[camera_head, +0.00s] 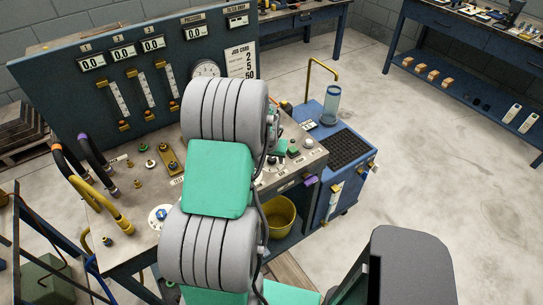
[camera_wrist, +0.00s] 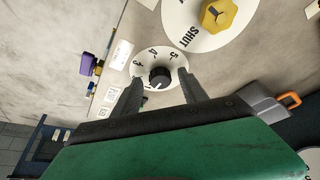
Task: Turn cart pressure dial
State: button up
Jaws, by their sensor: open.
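A black round knob (camera_wrist: 159,77) sits at the middle of a white numbered dial plate (camera_wrist: 143,63) in the wrist view. The numbers 3, 4 and 5 can be read around it. My gripper (camera_wrist: 161,80) is open, with one dark finger to the left of the knob and the other to the right. The fingertips reach the dial's lower edge, and I cannot tell whether they touch the knob. In the head view my arm covers much of the bench's control panel and hides most of my gripper.
A yellow knob (camera_wrist: 219,15) on a white plate marked SHUT is near the dial. A purple part (camera_wrist: 94,61) is to its left. In the head view, a blue gauge board (camera_head: 60,85) stands behind the bench, and a blue cart (camera_head: 354,171) is at its right. Open floor (camera_head: 430,170) lies farther right.

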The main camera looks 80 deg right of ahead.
grip_shut()
dwell(0.5)
